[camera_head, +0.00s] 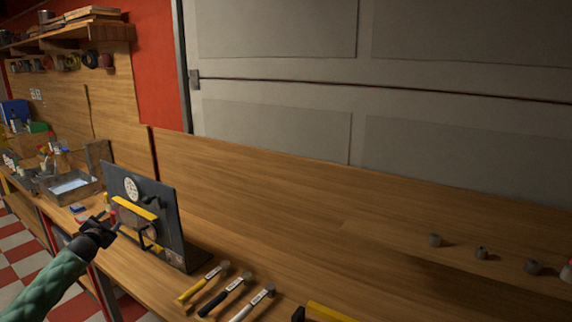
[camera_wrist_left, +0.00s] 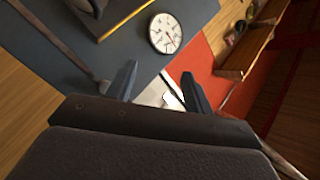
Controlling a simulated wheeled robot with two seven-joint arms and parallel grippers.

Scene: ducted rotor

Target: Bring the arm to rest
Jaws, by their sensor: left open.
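My left gripper (camera_head: 112,222) is at the left, in front of the dark upright panel (camera_head: 178,228) on the bench, with its green-sleeved arm coming from the lower left. In the left wrist view its two fingers (camera_wrist_left: 158,76) stand apart with nothing held between them. The panel (camera_wrist_left: 65,45) fills the upper left there, with a round white gauge (camera_wrist_left: 165,33) beyond the fingers. The gauge also shows in the head view (camera_head: 132,189), above a yellow bar (camera_head: 134,208). Whether the gripper touches the panel I cannot tell. My right gripper is not in view.
Three hammers (camera_head: 226,291) lie on the wooden bench to the right of the panel. A yellow bar-shaped thing (camera_head: 330,312) is at the bottom edge. A metal tray (camera_head: 72,187) stands behind at the left. Small grey cylinders (camera_head: 481,253) stand at the right.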

